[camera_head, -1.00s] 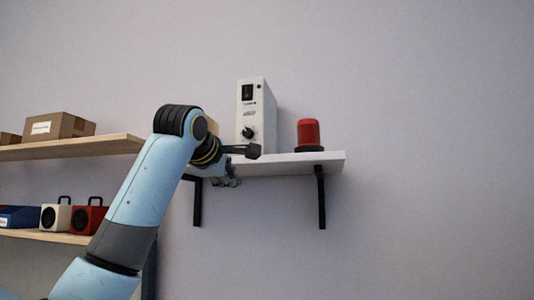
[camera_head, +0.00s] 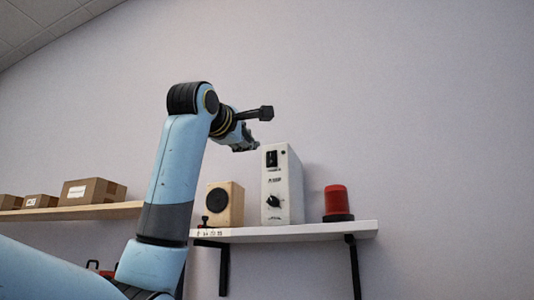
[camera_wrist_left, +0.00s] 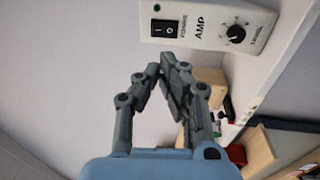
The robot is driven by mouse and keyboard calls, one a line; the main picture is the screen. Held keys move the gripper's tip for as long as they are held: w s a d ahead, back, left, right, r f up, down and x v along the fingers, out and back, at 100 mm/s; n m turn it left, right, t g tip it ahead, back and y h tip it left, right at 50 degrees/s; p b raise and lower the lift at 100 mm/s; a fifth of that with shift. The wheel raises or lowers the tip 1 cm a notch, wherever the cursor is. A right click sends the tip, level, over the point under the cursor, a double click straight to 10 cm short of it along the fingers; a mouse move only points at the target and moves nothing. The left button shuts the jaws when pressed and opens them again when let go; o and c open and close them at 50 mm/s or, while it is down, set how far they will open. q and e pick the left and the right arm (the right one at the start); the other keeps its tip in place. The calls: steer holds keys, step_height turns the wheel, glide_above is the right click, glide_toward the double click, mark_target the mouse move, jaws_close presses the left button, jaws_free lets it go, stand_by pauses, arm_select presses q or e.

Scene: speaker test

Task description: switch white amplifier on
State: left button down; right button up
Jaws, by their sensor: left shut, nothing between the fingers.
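The white amplifier (camera_head: 282,186) stands upright on the white wall shelf. Its front has a black rocker switch (camera_head: 271,159) at the top and a black knob (camera_head: 273,201) lower down. In the left wrist view the amplifier (camera_wrist_left: 212,27) lies sideways at the top, with its POWER switch (camera_wrist_left: 165,29) and knob (camera_wrist_left: 236,34) showing. My left gripper (camera_head: 252,145) is up beside the amplifier's top left, apart from it. In the left wrist view the gripper (camera_wrist_left: 163,72) is shut and empty, its fingertips below the switch in the picture. My right gripper is not in view.
A wooden speaker (camera_head: 226,204) stands left of the amplifier on the white shelf (camera_head: 300,233). A red beacon with a black base (camera_head: 337,201) stands to its right. Cardboard boxes (camera_head: 92,191) sit on a wooden shelf at left. The wall above is clear.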

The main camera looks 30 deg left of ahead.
mark_target(271, 156)
arm_select(q)
steer(key=p+x, duration=0.6)
steer(key=x, duration=0.6)
steer(key=shift+w+d, duration=0.1)
steer(key=shift+w, duration=0.1)
steer(key=shift+w+p, duration=0.4)
steer(key=shift+w, duration=0.05)
